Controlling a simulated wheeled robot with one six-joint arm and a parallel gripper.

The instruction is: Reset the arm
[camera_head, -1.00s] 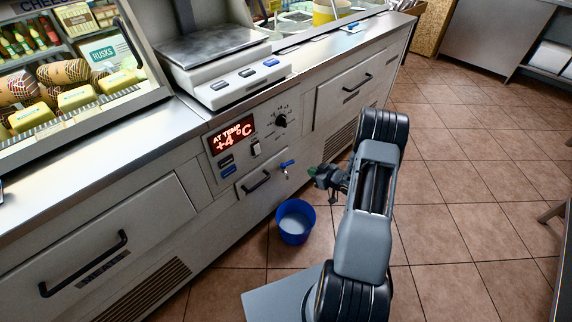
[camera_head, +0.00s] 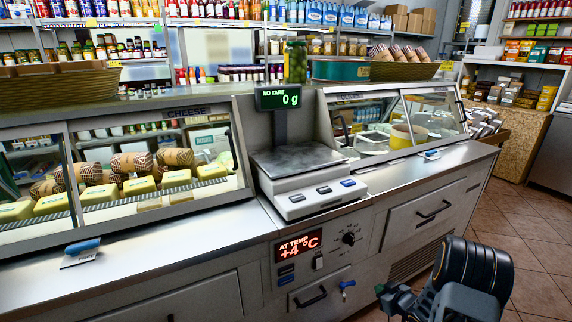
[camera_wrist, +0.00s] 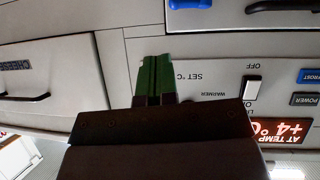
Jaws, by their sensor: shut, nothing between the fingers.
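My gripper (camera_head: 384,291) shows at the bottom of the head view, in front of the counter's lower panel and right of the blue tap (camera_head: 346,285). In the wrist view its green fingers (camera_wrist: 153,78) are together, with nothing between them. They are in front of the control panel (camera_wrist: 222,88), which appears upside down. My arm (camera_head: 470,280) is at the lower right of the head view. Its lower part is out of the picture.
The counter front has a temperature display (camera_head: 299,246), a knob (camera_head: 348,239) and drawer handles (camera_head: 433,209). A scale (camera_head: 300,180) stands on the counter between glass display cases. Shelves of jars and bottles line the back. Tiled floor (camera_head: 535,235) is open at the right.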

